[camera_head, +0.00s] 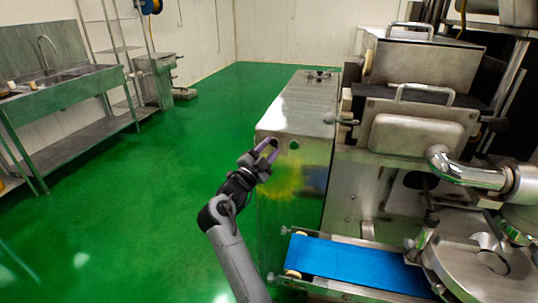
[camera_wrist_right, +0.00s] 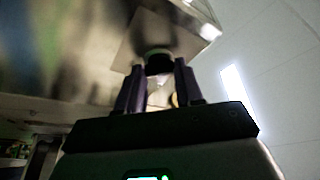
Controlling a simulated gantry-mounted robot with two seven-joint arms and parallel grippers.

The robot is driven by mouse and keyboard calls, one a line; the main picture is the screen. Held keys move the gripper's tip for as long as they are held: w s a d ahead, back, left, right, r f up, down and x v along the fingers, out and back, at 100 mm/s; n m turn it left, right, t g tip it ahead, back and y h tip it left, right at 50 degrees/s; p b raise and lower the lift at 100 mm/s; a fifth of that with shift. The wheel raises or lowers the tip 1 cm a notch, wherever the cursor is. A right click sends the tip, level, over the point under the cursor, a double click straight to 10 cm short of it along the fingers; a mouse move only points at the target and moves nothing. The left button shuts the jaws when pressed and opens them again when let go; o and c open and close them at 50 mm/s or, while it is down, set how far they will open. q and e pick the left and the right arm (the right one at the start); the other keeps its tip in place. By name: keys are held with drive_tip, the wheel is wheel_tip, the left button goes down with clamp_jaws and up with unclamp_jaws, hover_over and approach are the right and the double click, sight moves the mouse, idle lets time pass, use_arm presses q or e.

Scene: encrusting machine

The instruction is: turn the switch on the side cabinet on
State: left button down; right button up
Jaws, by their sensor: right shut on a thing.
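The side cabinet (camera_head: 300,115) is a shiny steel box standing left of the machine. A small green round part (camera_head: 293,145) shows on its front face near the top. My right gripper (camera_head: 269,149) is at the upper left of that front face. In the right wrist view, the switch (camera_wrist_right: 158,60) is a dark knob with a green ring, and the fingers of my right gripper (camera_wrist_right: 160,84) are shut on it from both sides. In the head view the gripper hides the held knob; its turned angle cannot be told. My left gripper is not in view.
The steel encrusting machine (camera_head: 415,130) stands to the right, with a blue conveyor belt (camera_head: 350,262) low in front. A steel sink table (camera_head: 65,93) is at the left wall. The green floor (camera_head: 150,190) between is clear.

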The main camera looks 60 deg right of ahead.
drive_tip(key=shift+m, duration=0.3)
drive_tip(key=o, duration=1)
drive_tip(key=shift+o, duration=0.2)
drive_tip(key=shift+a+f, duration=0.1)
drive_tip(key=shift+a, duration=0.45)
drive_tip(key=p+v, duration=0.1)
drive_tip(key=v, duration=0.8)
drive_tip(key=shift+a, duration=0.35)
